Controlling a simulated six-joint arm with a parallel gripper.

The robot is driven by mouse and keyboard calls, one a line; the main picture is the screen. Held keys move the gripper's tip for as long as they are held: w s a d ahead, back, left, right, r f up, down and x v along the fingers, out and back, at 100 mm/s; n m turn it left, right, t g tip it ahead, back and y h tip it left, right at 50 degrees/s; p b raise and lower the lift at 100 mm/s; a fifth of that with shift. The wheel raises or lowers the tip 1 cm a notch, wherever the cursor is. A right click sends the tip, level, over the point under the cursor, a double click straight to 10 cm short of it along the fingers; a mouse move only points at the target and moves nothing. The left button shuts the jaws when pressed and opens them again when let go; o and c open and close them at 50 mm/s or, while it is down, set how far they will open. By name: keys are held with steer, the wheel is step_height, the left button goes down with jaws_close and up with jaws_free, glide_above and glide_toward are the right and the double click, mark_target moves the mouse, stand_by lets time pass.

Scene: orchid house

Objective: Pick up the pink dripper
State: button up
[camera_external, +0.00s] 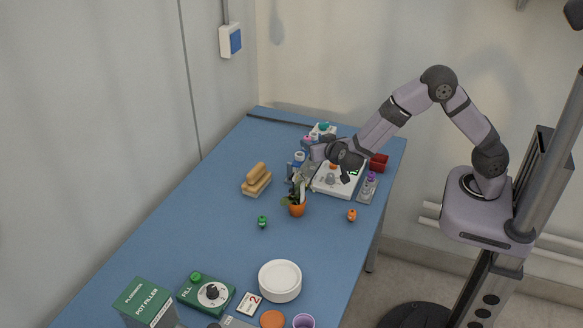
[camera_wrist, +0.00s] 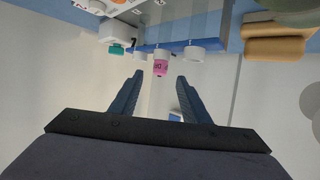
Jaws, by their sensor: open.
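The pink dripper (camera_wrist: 161,67) shows in the wrist view just beyond my fingertips, in line with the gap between them. It hangs below a white round top at a blue rack (camera_wrist: 176,45), as the view appears upside down. In the external view a small pink spot (camera_external: 307,139) behind my gripper seems to be the same dripper. My gripper (camera_wrist: 160,75) is open and empty, with one finger on each side of the gap. In the external view the arm and wrist partly hide the rack.
A teal-capped item (camera_wrist: 116,50) and a tan block stack (camera_wrist: 275,42) flank the rack in the wrist view. In the external view a potted plant (camera_external: 297,209) stands in front of my gripper, and a white tray device (camera_external: 325,186) lies beside it. The table's middle is mostly clear.

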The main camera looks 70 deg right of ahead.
mark_target(309, 139)
steer(key=shift+p+x, duration=0.5)
steer(key=shift+x, duration=1.75)
steer(key=shift+c, duration=0.6)
jaws_close()
